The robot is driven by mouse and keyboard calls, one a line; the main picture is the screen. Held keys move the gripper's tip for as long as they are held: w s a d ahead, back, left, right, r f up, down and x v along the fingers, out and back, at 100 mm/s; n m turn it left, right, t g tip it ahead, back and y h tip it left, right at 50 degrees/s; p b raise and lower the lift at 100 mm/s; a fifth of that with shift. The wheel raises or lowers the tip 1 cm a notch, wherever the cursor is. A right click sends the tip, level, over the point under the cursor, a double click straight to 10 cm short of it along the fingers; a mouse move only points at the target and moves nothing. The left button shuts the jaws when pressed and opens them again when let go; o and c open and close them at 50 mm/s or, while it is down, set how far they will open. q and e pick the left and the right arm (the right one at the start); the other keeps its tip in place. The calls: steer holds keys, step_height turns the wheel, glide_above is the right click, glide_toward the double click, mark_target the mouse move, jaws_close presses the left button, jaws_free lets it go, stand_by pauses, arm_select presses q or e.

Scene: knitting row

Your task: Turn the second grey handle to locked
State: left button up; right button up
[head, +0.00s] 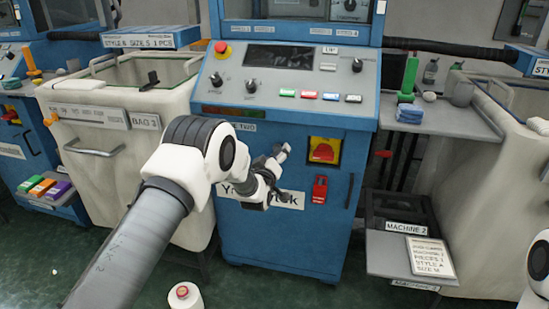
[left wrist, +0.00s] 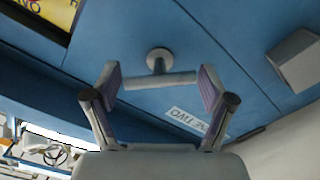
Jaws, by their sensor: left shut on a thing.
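A grey T-shaped handle (left wrist: 160,81) stands out from the blue machine front in the left wrist view. Its bar lies crosswise between the two finger pads of my left gripper (left wrist: 161,88), which is shut on it at the bar's two ends. A white label ending in "TWO" (left wrist: 195,121) is beside the handle. In the head view my left gripper (head: 273,165) is at the front panel of the blue machine (head: 290,235), below the control console. The handle is hidden there behind my wrist and fingers. My right gripper is not in view.
A red knob on a yellow plate (head: 323,151) and a red lockout tag (head: 320,189) are just right of my left gripper. A white bin (head: 105,125) stands left, a grey shelf (head: 450,118) right. A white cone (head: 185,295) is on the floor.

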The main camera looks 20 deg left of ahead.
arm_select(q)
steer(key=n+b, duration=0.1)
steer(key=n, duration=0.3)
steer(key=shift+n, duration=0.4)
steer(key=n+b, duration=0.1)
steer(key=n, duration=0.3)
stand_by(0.3)
steer(key=o, duration=1)
steer(key=shift+s, duration=0.1)
steer(key=s+d, duration=0.1)
steer(key=s, duration=1)
steer(key=shift+s+d, duration=0.3)
steer(key=shift+s, duration=0.05)
